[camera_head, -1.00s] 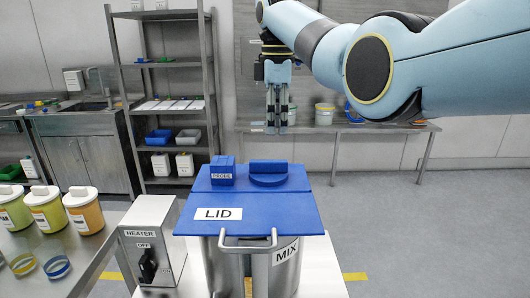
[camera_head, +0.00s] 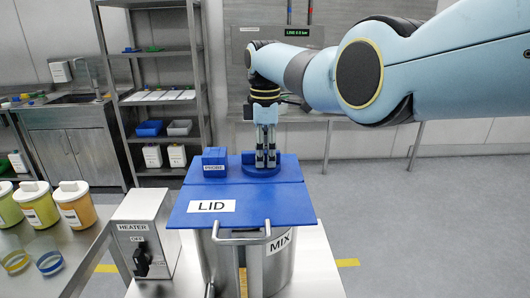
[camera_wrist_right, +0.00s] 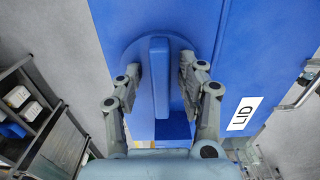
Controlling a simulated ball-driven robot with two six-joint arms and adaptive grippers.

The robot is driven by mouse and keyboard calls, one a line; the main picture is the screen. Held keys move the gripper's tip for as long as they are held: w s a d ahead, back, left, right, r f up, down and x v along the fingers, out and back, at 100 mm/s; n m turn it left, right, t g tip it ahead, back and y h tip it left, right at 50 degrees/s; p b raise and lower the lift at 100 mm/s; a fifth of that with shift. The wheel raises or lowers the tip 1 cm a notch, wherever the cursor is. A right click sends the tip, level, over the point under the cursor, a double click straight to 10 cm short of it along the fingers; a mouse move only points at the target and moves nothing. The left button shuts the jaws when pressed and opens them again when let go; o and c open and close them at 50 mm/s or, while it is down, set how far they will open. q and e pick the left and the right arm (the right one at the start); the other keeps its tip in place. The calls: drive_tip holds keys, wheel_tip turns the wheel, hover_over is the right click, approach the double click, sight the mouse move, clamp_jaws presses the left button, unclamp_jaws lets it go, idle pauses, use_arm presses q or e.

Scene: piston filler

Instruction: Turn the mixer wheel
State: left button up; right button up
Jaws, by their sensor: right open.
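The mixer wheel (camera_head: 262,173) is a blue round disc with a raised bar across it, on the back part of the blue-topped mixer. My right gripper (camera_head: 265,163) points straight down at the wheel from above. In the right wrist view the wheel's bar (camera_wrist_right: 160,85) lies between the two fingers of my right gripper (camera_wrist_right: 160,68). The fingers are open, with gaps visible on both sides of the bar. My left gripper is not in view.
A blue PROBE block (camera_head: 215,163) stands just left of the wheel. The LID (camera_head: 245,208) with its handle (camera_head: 241,238) is in front. A HEATER box (camera_head: 146,240) and a table with jars (camera_head: 75,207) stand to the left. The floor at right is clear.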

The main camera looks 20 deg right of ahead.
drive_tip(key=shift+c, duration=1.4)
clamp_jaws()
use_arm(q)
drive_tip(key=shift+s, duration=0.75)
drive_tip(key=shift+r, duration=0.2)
use_arm(e)
drive_tip(key=shift+r+m, duration=0.1)
drive_tip(key=shift+m, duration=0.2)
